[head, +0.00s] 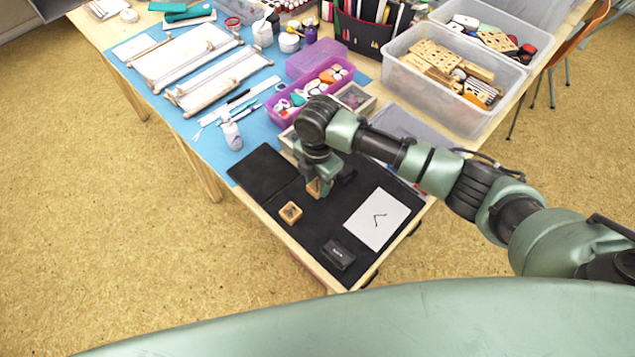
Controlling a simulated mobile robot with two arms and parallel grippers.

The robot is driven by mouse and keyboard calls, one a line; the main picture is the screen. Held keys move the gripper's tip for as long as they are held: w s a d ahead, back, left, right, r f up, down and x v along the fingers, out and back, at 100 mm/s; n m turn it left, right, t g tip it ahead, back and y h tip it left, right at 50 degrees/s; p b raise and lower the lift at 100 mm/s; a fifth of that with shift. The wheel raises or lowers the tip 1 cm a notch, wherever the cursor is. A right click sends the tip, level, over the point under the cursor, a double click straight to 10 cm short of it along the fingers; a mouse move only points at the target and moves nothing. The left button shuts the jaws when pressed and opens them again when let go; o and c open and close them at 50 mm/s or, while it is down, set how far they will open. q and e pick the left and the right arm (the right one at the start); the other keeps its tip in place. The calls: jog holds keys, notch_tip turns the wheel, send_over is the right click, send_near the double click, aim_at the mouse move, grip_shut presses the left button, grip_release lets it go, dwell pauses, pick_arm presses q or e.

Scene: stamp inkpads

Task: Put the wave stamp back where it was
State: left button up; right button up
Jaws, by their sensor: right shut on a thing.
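My right gripper (318,187) points down over the black mat (310,235) and is shut on a small wooden stamp (314,188). I cannot tell from here whether this stamp touches the mat or which mark it bears. Another wooden stamp (290,211) sits on the mat to the left of and nearer than the gripper. It has a dark mark on its top that is too small to read. A black inkpad (339,254) lies near the front edge of the mat. A white sheet (378,218) with a dark angled line lies at the right. My left gripper is out of view.
A dark flat panel (263,173) lies left of my arm. Behind stand a purple box (315,90) of bottles, a clear bin (455,80) of wooden blocks and an art caddy (365,30). My right arm hides part of the table. The mat's front left is clear.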

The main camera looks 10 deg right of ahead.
jog(key=shift+f, duration=0.6)
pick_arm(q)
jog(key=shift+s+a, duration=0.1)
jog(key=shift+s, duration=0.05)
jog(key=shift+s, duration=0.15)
pick_arm(e)
jog(key=shift+f, duration=0.15)
jog(key=o, duration=1.1)
